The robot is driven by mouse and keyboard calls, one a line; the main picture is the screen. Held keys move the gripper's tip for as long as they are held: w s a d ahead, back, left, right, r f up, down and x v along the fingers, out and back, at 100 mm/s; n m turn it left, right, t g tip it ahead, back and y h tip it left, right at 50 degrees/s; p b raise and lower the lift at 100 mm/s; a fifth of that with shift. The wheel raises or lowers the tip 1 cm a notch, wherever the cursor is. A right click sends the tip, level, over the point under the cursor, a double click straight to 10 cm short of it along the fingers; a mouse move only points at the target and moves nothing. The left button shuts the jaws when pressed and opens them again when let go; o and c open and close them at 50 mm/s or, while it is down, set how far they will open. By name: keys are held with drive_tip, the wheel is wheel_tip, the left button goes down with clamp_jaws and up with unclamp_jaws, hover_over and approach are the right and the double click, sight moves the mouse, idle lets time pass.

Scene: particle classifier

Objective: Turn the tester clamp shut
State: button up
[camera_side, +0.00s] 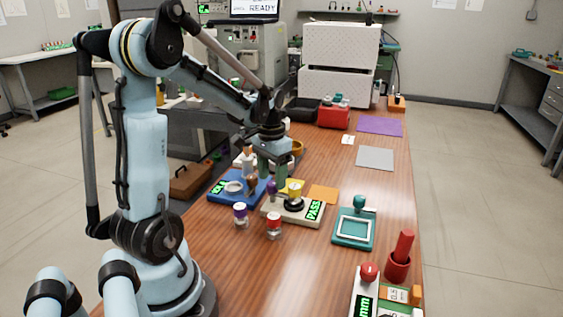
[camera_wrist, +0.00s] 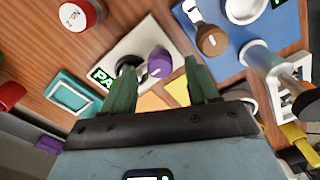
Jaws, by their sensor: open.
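The cream tester (camera_side: 277,211) sits mid-bench with a black ring and a lit green PASS display. Its clamp has a purple knob (camera_side: 272,188); a yellow-capped vial (camera_side: 295,189) shows at the ring. My gripper (camera_side: 273,180) points down over this tester, open and empty. In the wrist view the purple knob (camera_wrist: 160,63) lies between the fingertips of my gripper (camera_wrist: 160,68), with gaps on both sides. The left finger partly covers the black ring (camera_wrist: 130,62). I cannot tell whether the clamp is turned shut. The blue tester (camera_side: 220,198) beside it has a brown knob (camera_wrist: 213,42).
A purple-and-white vial (camera_side: 240,214) and red-capped vial (camera_side: 274,224) stand in front. A teal tray (camera_side: 354,238) is at right, with a red cylinder (camera_side: 400,250) nearer the bench edge. Yellow and orange mats lie behind the tester.

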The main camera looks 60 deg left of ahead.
sight(272, 183)
wheel_tip(272, 183, up, 10)
idle(0.5)
drive_tip(key=d+f+m+t, duration=0.3)
drive_tip(key=d+t, duration=0.4)
drive_tip(key=d, duration=1.4)
drive_tip(key=shift+s+d+f, duration=0.25)
drive_tip(key=shift+d+f, duration=0.05)
drive_tip(key=shift+f, duration=0.2)
